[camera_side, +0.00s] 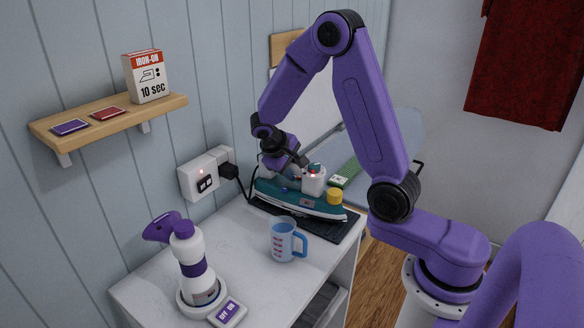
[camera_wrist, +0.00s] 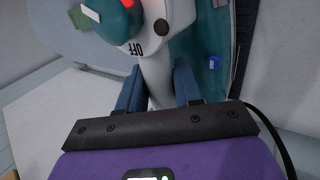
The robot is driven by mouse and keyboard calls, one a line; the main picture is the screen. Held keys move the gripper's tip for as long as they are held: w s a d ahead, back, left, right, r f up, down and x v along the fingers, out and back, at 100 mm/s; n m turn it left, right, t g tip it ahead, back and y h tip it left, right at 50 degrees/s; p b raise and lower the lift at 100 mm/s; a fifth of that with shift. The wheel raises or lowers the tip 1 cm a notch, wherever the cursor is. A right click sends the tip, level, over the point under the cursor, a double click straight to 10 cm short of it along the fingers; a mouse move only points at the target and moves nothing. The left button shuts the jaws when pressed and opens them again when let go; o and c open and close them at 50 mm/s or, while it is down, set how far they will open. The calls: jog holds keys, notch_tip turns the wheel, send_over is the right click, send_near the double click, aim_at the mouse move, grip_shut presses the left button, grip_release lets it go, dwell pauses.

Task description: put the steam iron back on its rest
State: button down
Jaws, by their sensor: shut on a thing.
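The steam iron (camera_side: 300,200), teal and white with a yellow cap and a small red light, is at the back right of the white table in the side view. Its long side lies level over a dark flat rest (camera_side: 345,229); I cannot tell whether it touches it. My gripper (camera_side: 294,165) comes down from above and is shut on the iron's handle. In the wrist view, the two blue fingers of my gripper (camera_wrist: 158,88) stand on either side of the white handle, with the teal body of the iron (camera_wrist: 212,40) beyond. The iron's underside is hidden.
A measuring jug (camera_side: 283,240) stands just in front of the iron. A purple and white device (camera_side: 192,262) and a switch box (camera_side: 228,312) stand at the front left. A wall socket (camera_side: 207,173) with a black plug and cord is behind. A shelf (camera_side: 105,127) holds a box.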

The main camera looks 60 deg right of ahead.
jog(key=shift+f, duration=0.55)
dwell(0.5)
jog(key=c, duration=0.7)
grip_release()
jog(key=shift+f, duration=0.1)
jog(key=v, duration=1.7)
jog(key=s+a+f+n+t+y, duration=0.1)
jog(key=s+a+f+n+y, duration=0.25)
jog(key=s+a+n, duration=0.45)
jog(key=s+f+n+y, duration=0.1)
jog(key=s, duration=0.5)
jog(key=s+f+n+y, duration=0.1)
jog(key=s+n, duration=0.1)
jog(key=s, duration=0.5)
jog(key=s+f+n+y, duration=0.1)
jog(key=s, duration=0.5)
jog(key=shift+s+d+n+g+y, duration=0.25)
jog(key=shift+s+n+g+y, duration=0.05)
jog(key=shift+s+n+y, duration=0.1)
